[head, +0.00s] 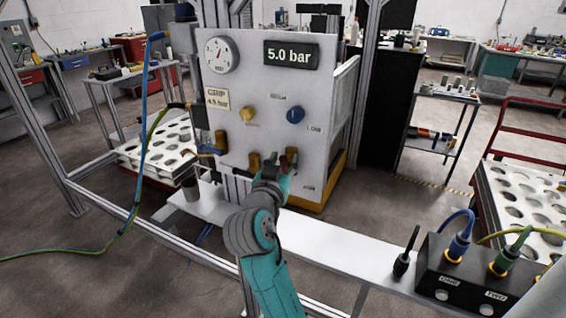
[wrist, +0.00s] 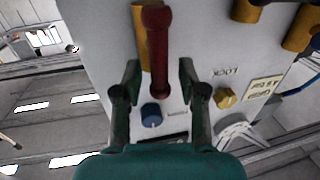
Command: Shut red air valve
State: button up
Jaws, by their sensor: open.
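The red air valve handle (wrist: 158,60) is a long dark red lever with a rounded end, in front of a brass fitting (wrist: 140,25) on the grey panel. In the wrist view it lies between the two fingers of my gripper (wrist: 158,85). The fingers are open, one on each side of the lever, with a visible gap to each. In the head view my gripper (head: 272,172) is at the panel's lower part and hides much of the valve. The panel (head: 275,85) carries a gauge (head: 222,55) and a display (head: 291,54) reading 5.0 bar.
A yellow knob (head: 247,115) and a blue knob (head: 295,115) sit above the valve on the panel. A black box (head: 470,270) with blue and green plugs stands at the right front. Frame posts flank the panel.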

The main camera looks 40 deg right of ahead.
grip_shut()
jog(key=shift+s, duration=0.1)
jog(key=m, duration=0.4)
jog(key=shift+s+d+f+m+h, duration=0.15)
jog(key=shift+s+f+m+h, duration=0.05)
jog(key=shift+s+m+h, duration=0.2)
jog(key=shift+s+d+f+m+g+h, duration=0.15)
jog(key=shift+f+m+g+h, duration=0.25)
jog(key=shift+m, duration=2.15)
jog(key=shift+s+f+m+g+h, duration=0.35)
jog(key=shift+m+h, duration=0.2)
jog(key=shift+m, duration=1.95)
jog(key=shift+s+d+f+m+g+h, duration=0.15)
jog(key=shift+f+m+g+h, duration=0.25)
jog(key=shift+m, duration=2.15)
